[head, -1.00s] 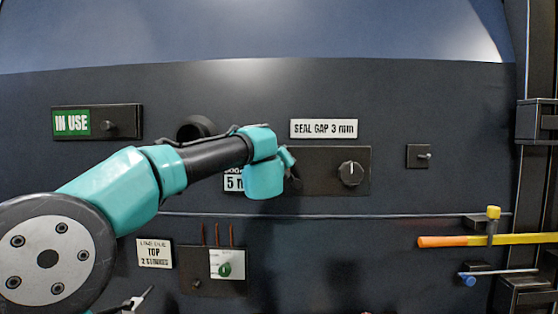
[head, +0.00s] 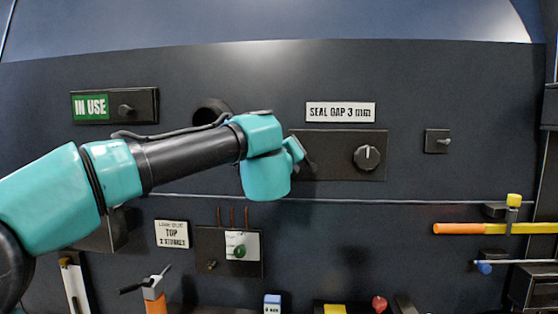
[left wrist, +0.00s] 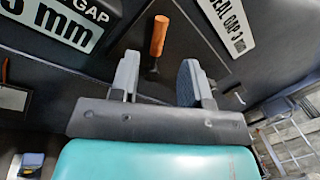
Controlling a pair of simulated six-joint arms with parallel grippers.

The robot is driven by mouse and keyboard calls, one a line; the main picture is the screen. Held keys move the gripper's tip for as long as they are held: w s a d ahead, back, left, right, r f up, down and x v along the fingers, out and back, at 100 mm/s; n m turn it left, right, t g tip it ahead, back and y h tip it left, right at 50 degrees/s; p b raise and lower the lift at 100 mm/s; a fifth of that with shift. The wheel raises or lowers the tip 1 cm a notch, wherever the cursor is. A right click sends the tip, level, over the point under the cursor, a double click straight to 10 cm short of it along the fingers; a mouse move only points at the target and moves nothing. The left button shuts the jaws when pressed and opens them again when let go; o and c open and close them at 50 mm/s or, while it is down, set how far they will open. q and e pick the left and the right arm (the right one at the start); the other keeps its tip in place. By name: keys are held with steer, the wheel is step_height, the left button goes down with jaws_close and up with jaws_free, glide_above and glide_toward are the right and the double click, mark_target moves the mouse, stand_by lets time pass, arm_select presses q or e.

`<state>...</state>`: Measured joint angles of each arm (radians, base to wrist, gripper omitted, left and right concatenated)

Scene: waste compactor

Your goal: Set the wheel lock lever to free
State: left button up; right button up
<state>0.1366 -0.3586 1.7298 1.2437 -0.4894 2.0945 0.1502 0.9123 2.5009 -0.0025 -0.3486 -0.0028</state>
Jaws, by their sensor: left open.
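No label naming a wheel lock lever can be read, so I cannot tell for sure which part it is. In the left wrist view an orange-handled lever (left wrist: 158,35) stands on a dark panel, just beyond my fingertips and roughly between them. In the head view my left gripper (head: 303,153) is at the left part of the dark panel (head: 330,170) with the round knob (head: 367,157), and my arm hides what is behind it. In the left wrist view the left gripper (left wrist: 158,78) has its fingers apart with nothing between them. My right gripper is not in view.
A sign (head: 340,112) reads SEAL GAP 3 mm. An IN USE slider (head: 114,106) is upper left. An orange and yellow bar (head: 470,228) and a blue-tipped lever (head: 485,267) stick out at right. Loose items, including a red knob (head: 379,303), stand along the bottom.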

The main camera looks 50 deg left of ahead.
arm_select(q)
steer(key=r+v, duration=0.1)
steer(key=v, duration=0.7)
steer(key=shift+s+f, duration=0.2)
steer(key=shift+f, duration=0.3)
steer(key=shift+d, duration=0.1)
